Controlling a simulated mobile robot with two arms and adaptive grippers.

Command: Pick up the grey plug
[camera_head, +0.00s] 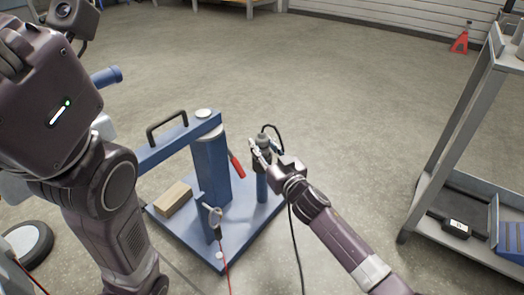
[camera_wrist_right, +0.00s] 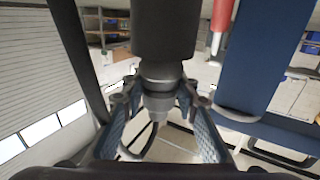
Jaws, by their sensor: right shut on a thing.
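The grey plug (camera_head: 263,139) is upright at the top of a dark holder on a short blue post (camera_head: 262,187), with a black cable looping from it. My right gripper (camera_head: 265,149) is at the plug. In the right wrist view the fingers (camera_wrist_right: 158,112) are closed around the grey plug (camera_wrist_right: 158,88), one padded finger on each side. The plug still lines up with the dark cylinder (camera_wrist_right: 165,30); I cannot tell whether it is seated in it.
A grey shelf cart (camera_head: 455,140) stands right.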

